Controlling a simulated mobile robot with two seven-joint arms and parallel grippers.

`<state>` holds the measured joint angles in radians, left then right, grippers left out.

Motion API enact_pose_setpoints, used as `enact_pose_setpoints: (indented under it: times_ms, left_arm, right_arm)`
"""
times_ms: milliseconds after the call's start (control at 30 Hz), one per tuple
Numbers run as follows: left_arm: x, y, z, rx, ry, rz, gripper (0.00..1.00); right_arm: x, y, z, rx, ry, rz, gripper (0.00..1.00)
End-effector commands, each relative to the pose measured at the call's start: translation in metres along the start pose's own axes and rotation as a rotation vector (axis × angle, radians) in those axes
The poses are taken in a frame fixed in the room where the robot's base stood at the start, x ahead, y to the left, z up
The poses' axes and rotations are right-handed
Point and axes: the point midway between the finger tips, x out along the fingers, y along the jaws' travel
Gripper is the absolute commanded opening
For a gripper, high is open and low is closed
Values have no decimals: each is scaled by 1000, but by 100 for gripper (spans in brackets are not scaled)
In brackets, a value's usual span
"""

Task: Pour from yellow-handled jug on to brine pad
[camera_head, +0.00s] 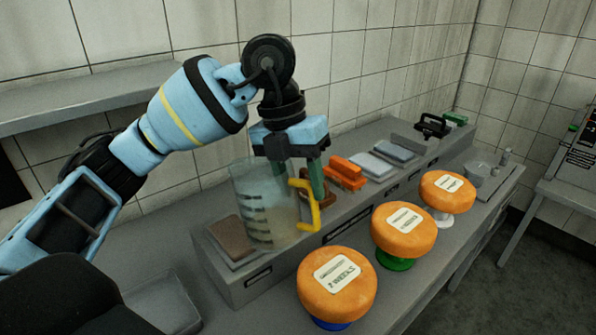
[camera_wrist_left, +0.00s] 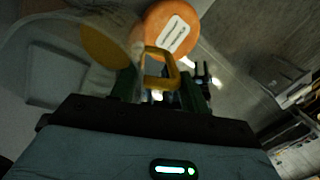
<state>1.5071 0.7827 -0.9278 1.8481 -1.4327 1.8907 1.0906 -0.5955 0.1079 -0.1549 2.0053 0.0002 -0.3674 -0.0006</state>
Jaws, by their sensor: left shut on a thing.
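My left gripper (camera_head: 303,190) points down from above and is shut on the yellow handle (camera_head: 313,212) of a clear jug (camera_head: 263,205). The jug has dark level marks and is nearly upright, tilted slightly, held in front of the grey raised ledge. The wrist view shows the yellow handle (camera_wrist_left: 160,68) between the fingers and the see-through jug (camera_wrist_left: 75,40) to the left. A brown pad (camera_head: 232,237) lies on the ledge's near left end, just left of the jug. No label tells me which pad is the brine pad. My right gripper is not in view.
Orange blocks (camera_head: 345,173), pale grey-blue pads (camera_head: 393,150) and a black-handled tool (camera_head: 432,126) line the ledge. A tiled wall stands behind.

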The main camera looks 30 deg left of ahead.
Motion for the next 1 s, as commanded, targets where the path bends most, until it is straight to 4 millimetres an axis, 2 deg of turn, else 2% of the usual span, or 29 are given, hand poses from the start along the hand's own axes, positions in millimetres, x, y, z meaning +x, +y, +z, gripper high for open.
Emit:
enact_pose_setpoints:
  times_ms: [267, 500, 1000]
  left_arm:
    - [2, 1, 0, -1, -4, 28, 0]
    - [19, 7, 0, -2, -3, 161, 0]
    - [18, 7, 0, -3, -3, 159, 0]
  right_arm:
    - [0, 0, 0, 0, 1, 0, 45]
    - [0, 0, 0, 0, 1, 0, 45]
    - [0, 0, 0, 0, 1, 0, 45]
